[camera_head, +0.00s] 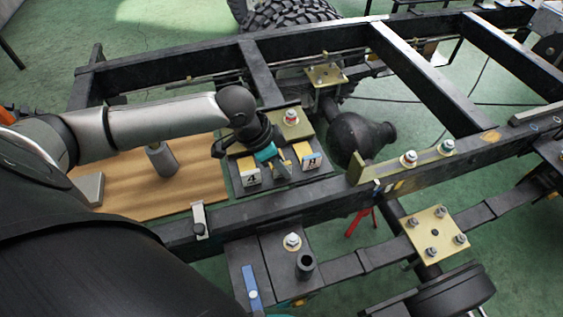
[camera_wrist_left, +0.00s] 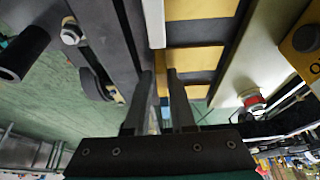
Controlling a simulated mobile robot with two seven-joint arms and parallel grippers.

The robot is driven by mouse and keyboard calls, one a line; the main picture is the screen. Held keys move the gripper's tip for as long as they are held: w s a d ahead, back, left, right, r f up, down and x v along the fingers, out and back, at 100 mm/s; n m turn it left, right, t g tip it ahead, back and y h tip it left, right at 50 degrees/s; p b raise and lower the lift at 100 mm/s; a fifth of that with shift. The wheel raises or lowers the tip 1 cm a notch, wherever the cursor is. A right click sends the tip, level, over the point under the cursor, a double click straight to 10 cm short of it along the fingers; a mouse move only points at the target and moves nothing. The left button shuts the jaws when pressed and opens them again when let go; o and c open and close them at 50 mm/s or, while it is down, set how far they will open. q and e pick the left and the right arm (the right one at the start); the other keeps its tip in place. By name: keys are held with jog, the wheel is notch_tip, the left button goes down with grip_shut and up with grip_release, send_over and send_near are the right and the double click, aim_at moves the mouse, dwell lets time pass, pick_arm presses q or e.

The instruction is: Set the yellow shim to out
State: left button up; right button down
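Yellow pieces (camera_head: 308,155) with white numbered labels sit on a dark plate on the chassis rail in the head view. One label reads 4 (camera_head: 248,176). I cannot tell which yellow piece is the shim. My left gripper (camera_head: 284,170) points down among these pieces, between the two labels. In the left wrist view its two fingers (camera_wrist_left: 160,80) are a narrow gap apart, with yellow at their tips. Yellow bars (camera_wrist_left: 195,60) lie just beyond them. Whether the fingers clasp anything is hidden. My right gripper is not in view.
A yellow plate with a red-marked bolt (camera_head: 290,120) sits just behind the gripper. A wooden board (camera_head: 200,170) carries a grey cylinder (camera_head: 162,158) to the left. A black rail (camera_head: 330,200) runs in front. Another bolted yellow plate (camera_head: 436,235) is at the right.

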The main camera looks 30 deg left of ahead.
aim_at(273, 168)
pick_arm(q)
jog(key=o, duration=0.4)
jog(key=shift+s+d, duration=0.1)
jog(key=shift+d, duration=0.1)
jog(key=shift+a+r, duration=0.1)
jog(key=shift+a+r, duration=0.1)
jog(key=shift+r, duration=0.15)
jog(key=p+v, duration=0.2)
jog(key=v, duration=0.3)
jog(key=shift+p, duration=0.35)
jog(key=p+v, duration=0.3)
jog(key=v, duration=0.6)
jog(key=shift+s+r, duration=0.2)
jog(key=shift+r, duration=0.05)
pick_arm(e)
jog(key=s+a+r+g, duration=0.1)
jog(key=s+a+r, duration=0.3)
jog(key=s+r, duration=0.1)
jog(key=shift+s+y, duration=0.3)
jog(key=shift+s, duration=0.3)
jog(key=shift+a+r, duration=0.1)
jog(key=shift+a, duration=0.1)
